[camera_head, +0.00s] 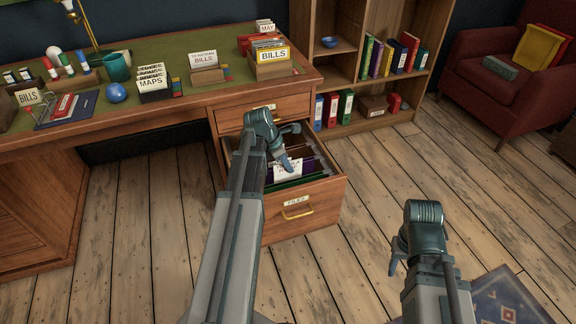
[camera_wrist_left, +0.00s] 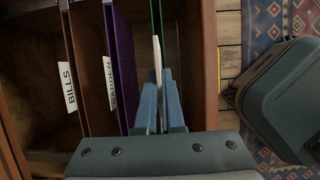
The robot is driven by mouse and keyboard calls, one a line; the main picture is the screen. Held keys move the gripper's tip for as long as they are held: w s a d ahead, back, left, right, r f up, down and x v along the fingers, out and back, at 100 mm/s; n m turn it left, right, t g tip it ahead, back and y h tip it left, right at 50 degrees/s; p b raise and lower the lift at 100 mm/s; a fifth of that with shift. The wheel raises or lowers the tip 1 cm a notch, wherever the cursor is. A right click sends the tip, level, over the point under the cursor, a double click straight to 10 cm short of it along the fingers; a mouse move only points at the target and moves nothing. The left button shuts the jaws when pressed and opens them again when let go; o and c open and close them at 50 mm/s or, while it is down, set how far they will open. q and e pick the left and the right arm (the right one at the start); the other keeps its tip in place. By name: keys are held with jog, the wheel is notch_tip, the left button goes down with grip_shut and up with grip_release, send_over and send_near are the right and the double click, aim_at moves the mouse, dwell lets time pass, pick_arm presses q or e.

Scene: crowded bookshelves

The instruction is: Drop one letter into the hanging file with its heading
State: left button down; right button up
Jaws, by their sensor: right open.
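The open desk drawer labelled FILES (camera_head: 325,195) holds several hanging files, among them a purple file (camera_wrist_left: 124,60) and a green file (camera_wrist_left: 168,35). In the left wrist view, a BILLS tab (camera_wrist_left: 68,87) and a GARDEN tab (camera_wrist_left: 110,83) are readable. My left gripper (camera_head: 292,164) is over the drawer, shut on a white letter (camera_head: 288,171). The letter also shows edge-on between the fingertips in the left wrist view (camera_wrist_left: 157,52), to the right of the purple file. Its heading is too small to read. My right gripper (camera_head: 394,262) is open and empty above the floor.
A bookshelf (camera_head: 349,70) and a red armchair (camera_head: 478,66) stand behind. The floor right of the drawer is clear.

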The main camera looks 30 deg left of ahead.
pick_arm(q)
jog(key=shift+f+b, duration=1.05)
jog(key=shift+f, duration=0.15)
jog(key=c, duration=1)
grip_release()
jog(key=shift+o, duration=0.2)
notch_tip(320, 180, up, 7)
jog(key=p, duration=0.7)
jog(key=shift+r, duration=0.15)
